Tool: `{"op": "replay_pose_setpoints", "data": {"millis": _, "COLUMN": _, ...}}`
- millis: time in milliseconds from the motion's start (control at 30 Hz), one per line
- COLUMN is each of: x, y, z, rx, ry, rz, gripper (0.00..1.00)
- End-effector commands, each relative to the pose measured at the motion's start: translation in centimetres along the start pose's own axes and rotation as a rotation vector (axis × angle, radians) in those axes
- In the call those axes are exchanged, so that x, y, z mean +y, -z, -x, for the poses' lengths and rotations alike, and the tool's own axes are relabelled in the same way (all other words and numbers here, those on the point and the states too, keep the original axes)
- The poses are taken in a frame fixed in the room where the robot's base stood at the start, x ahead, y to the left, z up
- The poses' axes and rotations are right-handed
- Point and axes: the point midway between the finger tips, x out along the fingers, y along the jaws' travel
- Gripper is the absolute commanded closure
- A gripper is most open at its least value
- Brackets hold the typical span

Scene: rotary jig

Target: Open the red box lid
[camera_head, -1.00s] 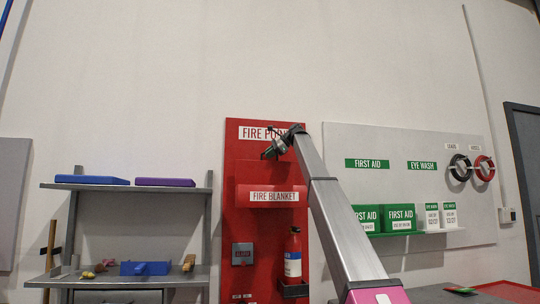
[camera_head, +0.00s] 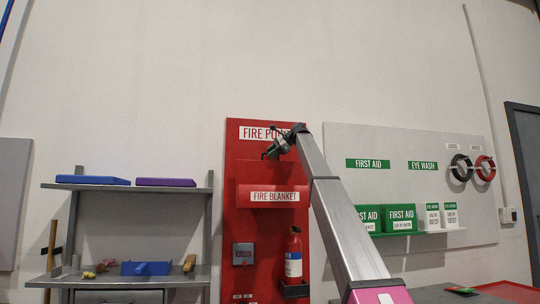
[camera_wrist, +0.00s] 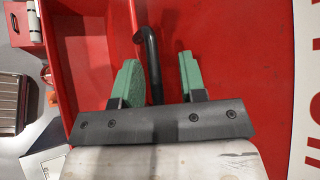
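The red box (camera_head: 250,196) labelled FIRE BLANKET sticks out from the red FIRE POINT board in the head view. Its red surfaces (camera_wrist: 235,60) fill most of the wrist view. I cannot clearly tell where the lid ends or how far it is raised. My gripper (camera_head: 271,154) is just above the label, in front of the board. In the wrist view its two green fingers (camera_wrist: 160,65) are apart. A black bent rod (camera_wrist: 151,50) shows between them, nearer the left finger; contact cannot be told.
A fire extinguisher (camera_head: 293,255) stands below right of the box, and a grey square plate (camera_head: 243,254) below left. A shelf unit (camera_head: 110,188) stands to the left. A first-aid board (camera_head: 400,140) with green boxes hangs to the right.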

Motion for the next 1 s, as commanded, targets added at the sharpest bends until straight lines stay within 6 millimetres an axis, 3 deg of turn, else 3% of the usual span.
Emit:
{"op": "replay_pose_setpoints", "data": {"millis": 533, "x": -0.2, "y": -0.1, "z": 9.1, "rx": -0.002, "ry": 0.005, "rz": 0.001, "gripper": 0.62}}
{"op": "replay_pose_setpoints", "data": {"millis": 1000, "x": -0.1, "y": -0.2, "z": 9.9, "rx": -0.004, "ry": 0.005, "rz": 0.002, "gripper": 0.62}}
